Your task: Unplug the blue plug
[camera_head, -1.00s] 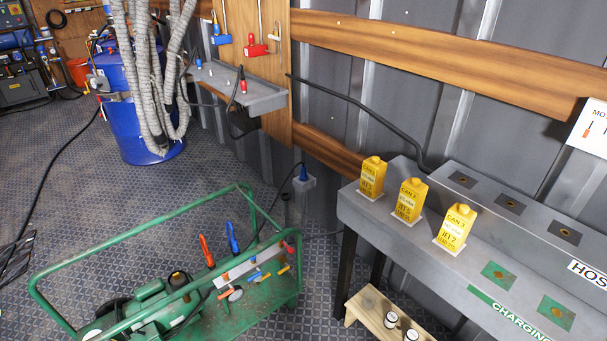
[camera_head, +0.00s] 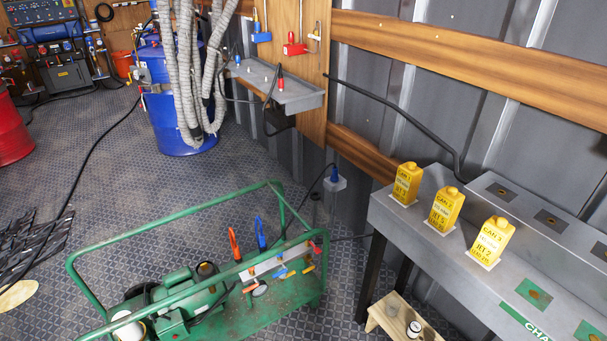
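Neither of my grippers is in view.
The green-framed machine (camera_head: 178,212) stands on the floor in front of the socket. A grey bench (camera_head: 440,240) with yellow cans stands at the right, a low wooden stool (camera_head: 388,318) below it. A blue drum (camera_head: 180,130) with hoses stands behind.

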